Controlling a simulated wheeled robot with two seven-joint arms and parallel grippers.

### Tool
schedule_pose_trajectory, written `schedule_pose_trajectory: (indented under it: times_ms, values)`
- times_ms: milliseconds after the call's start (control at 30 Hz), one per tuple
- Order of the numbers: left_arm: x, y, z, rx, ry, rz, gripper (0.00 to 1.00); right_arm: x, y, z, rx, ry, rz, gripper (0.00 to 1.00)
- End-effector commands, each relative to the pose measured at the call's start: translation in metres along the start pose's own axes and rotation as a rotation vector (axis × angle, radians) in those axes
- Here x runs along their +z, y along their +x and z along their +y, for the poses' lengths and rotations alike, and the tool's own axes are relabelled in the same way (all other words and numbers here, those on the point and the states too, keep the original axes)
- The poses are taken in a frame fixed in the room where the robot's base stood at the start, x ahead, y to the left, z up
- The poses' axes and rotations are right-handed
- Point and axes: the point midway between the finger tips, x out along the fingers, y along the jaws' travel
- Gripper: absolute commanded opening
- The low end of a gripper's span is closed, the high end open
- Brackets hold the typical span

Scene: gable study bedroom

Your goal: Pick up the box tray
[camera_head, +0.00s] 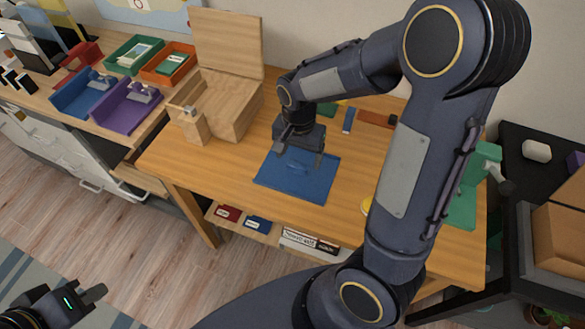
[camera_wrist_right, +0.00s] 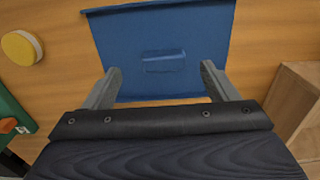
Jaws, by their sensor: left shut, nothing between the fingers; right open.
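The box tray, a flat blue piece, lies on the wooden desk in the head view (camera_head: 318,186). It also shows in the right wrist view (camera_wrist_right: 165,28), with a small raised blue grip (camera_wrist_right: 164,62) at its middle. My right gripper (camera_head: 299,160) is above the tray, pointing down. In the right wrist view its open fingers (camera_wrist_right: 160,70) stand either side of the grip, with nothing held; I cannot tell the height left between them and the tray. My left gripper (camera_head: 94,294) is shut and empty, low at the left, away from the desk.
An open wooden box (camera_head: 233,105) with a raised lid stands left of the tray. Blue (camera_head: 82,97), purple (camera_head: 128,108), green and orange bins sit on the left counter. A yellow round thing (camera_wrist_right: 21,47) lies near the tray. A black shelf stands at right.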

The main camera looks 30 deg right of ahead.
Motion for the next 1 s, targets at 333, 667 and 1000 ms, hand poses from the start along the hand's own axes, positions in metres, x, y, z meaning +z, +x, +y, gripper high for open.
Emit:
schedule_pose_trajectory:
  times_ms: [333,667,1000]
  values:
    - [0.002,0.003,-0.001,0.0,0.0,0.0,0.0,-0.005,0.048,-0.004,0.003,-0.002,-0.003,0.8]
    - [0.002,0.003,-0.001,0.0,0.0,0.0,0.0,-0.005,0.056,-0.005,-0.001,-0.002,-0.001,0.8]
    - [0.002,0.003,-0.001,0.0,0.0,0.0,0.0,-0.005,0.055,-0.005,-0.001,-0.002,-0.001,0.37]
